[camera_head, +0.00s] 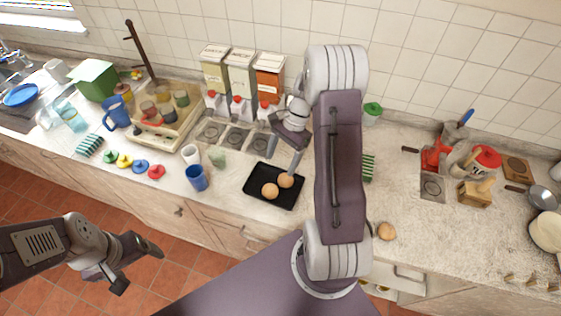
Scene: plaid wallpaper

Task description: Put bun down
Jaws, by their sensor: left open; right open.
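Two round brown buns lie side by side in a black tray (258,203) on the counter. One bun (270,191) is left of centre. The other bun (286,180) is by the tray's right side, right below my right gripper (293,165). My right gripper is open, with a finger pointing down close to that bun; I cannot tell whether they touch. A third bun (386,231) lies on the counter to the right, beside my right arm. My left gripper (137,265) is open and empty, in front of the counter over the floor.
Left of the tray stand a blue cup (197,178) and several coloured knobs. Behind it are dispensers with boxes (240,72). On the right are a red-lidded jar (486,160), a wooden block (475,192) and pans. My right arm covers the counter's middle.

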